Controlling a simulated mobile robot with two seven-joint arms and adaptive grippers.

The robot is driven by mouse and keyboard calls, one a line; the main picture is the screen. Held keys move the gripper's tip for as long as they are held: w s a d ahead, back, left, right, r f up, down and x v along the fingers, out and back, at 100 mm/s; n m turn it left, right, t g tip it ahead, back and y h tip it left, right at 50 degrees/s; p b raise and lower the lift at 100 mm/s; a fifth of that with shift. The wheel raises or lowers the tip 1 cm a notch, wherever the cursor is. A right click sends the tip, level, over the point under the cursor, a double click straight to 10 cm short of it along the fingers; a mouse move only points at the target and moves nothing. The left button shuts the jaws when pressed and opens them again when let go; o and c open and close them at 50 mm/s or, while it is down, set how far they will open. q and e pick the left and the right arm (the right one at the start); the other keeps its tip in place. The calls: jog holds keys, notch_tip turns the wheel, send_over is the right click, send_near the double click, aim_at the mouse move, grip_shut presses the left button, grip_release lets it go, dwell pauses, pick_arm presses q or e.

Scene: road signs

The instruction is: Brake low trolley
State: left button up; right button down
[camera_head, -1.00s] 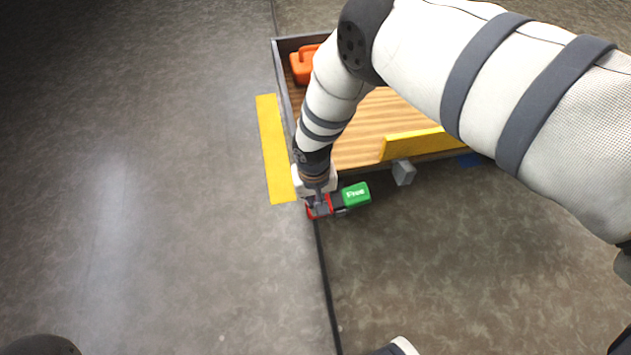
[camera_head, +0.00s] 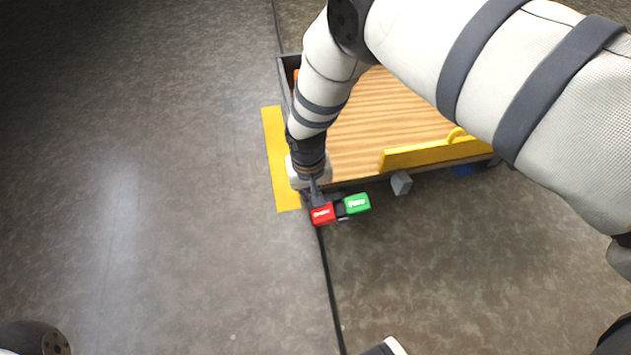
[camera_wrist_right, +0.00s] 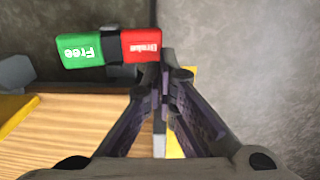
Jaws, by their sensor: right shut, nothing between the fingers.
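The low trolley (camera_head: 385,122) has a wooden deck with a dark rim. At its near left corner sits a brake pedal with a red end marked "Brake" (camera_head: 322,214) and a green end marked "Free" (camera_head: 357,203). In the right wrist view the red end (camera_wrist_right: 141,46) and the green end (camera_wrist_right: 82,51) lie just beyond the fingertips. My right gripper (camera_head: 317,200) is shut and empty, its tips right at the red end; I cannot tell whether they touch it. My left gripper is not in view.
A yellow panel (camera_head: 430,153) stands along the trolley's near edge, with a grey block (camera_head: 401,183) beside it. A yellow floor strip (camera_head: 279,160) runs along the left side. The floor at left is clear.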

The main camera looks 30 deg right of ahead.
jog(key=r, duration=0.2)
jog(key=a+r+p, duration=0.1)
jog(key=r, duration=0.2)
jog(key=shift+w, duration=0.15)
jog(key=shift+f, duration=0.1)
